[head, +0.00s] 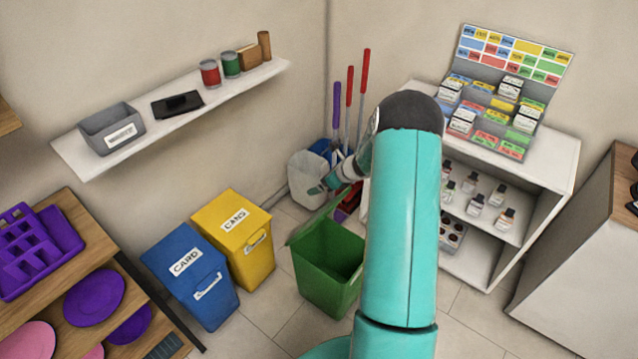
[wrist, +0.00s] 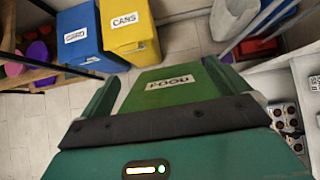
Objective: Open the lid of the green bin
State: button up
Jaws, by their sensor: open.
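The green bin (head: 322,287) stands on the tiled floor in the middle of the head view, with its dark inside showing. Its lid (head: 299,237) is raised at the back left edge, seen almost edge-on. In the wrist view a green surface with a FOOD label (wrist: 170,84) lies beyond my gripper's open fingers (wrist: 160,90), which are spread apart with nothing held between them. In the head view my gripper (head: 323,187) is above and behind the lid. I cannot tell whether it touches the lid. My arm covers the bin's right side.
A yellow CANS bin (head: 233,240) and a blue CARD bin (head: 192,278) stand closed to the left. A whitish bin (head: 306,170) and long-handled tools (head: 350,95) are in the corner behind. A white shelf unit (head: 555,190) stands right. Floor in front is clear.

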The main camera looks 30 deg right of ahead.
jog(key=v, duration=0.9)
jog(key=shift+r, duration=0.2)
jog(key=shift+s, duration=0.15)
